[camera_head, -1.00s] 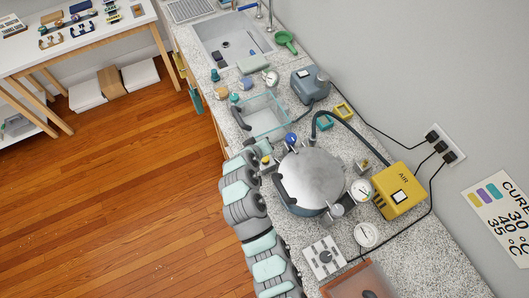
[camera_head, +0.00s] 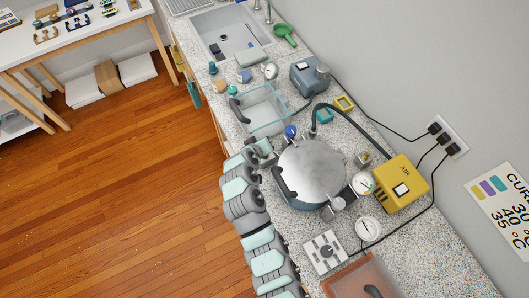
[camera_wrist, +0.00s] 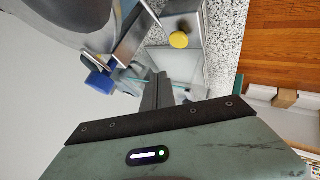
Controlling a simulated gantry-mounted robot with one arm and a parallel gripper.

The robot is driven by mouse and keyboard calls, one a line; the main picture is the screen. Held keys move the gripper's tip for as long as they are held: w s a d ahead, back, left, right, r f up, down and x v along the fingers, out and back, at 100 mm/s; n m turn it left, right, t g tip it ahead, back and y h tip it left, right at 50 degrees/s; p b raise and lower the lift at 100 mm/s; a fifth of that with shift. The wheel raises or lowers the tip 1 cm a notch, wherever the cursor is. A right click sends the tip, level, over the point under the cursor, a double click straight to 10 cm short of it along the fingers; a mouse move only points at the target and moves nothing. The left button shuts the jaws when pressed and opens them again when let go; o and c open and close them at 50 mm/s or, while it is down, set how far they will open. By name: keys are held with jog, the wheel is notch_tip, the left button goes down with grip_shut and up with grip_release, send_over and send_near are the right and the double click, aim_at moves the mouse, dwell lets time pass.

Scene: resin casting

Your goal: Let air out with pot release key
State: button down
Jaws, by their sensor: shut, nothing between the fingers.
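The pressure pot, with a round metal lid (camera_head: 314,170), stands on the counter in the head view. A blue knob (camera_head: 291,131) is at its far side; what looks like the same knob shows in the wrist view (camera_wrist: 100,82). A small yellow disc (camera_wrist: 179,40) on a metal block is ahead in the wrist view. I cannot tell which of these is the release key. My gripper (camera_wrist: 161,90) is shut and empty, its thin fingers apart from the yellow disc and to the right of the blue knob. In the head view, the end of my arm is beside the pot's left side.
A yellow air box (camera_head: 402,186) stands right of the pot, with a black hose and cables. A pressure gauge (camera_head: 362,184) is between them. A clear tray (camera_head: 264,108) lies beyond the pot. A switch plate (camera_head: 324,253) and a dial (camera_head: 368,229) stand in front.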

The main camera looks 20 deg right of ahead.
jog(key=shift+f+b, duration=1.1)
jog(key=shift+f, duration=1.1)
jog(key=shift+f, duration=0.15)
jog(key=shift+f+b, duration=0.25)
jog(key=shift+b, duration=0.15)
jog(key=shift+f+b, duration=0.5)
jog(key=shift+f, duration=0.1)
dwell(0.6)
jog(key=shift+r, duration=0.1)
dwell(3.0)
jog(key=shift+r+p, duration=0.45)
jog(key=shift+r, duration=0.45)
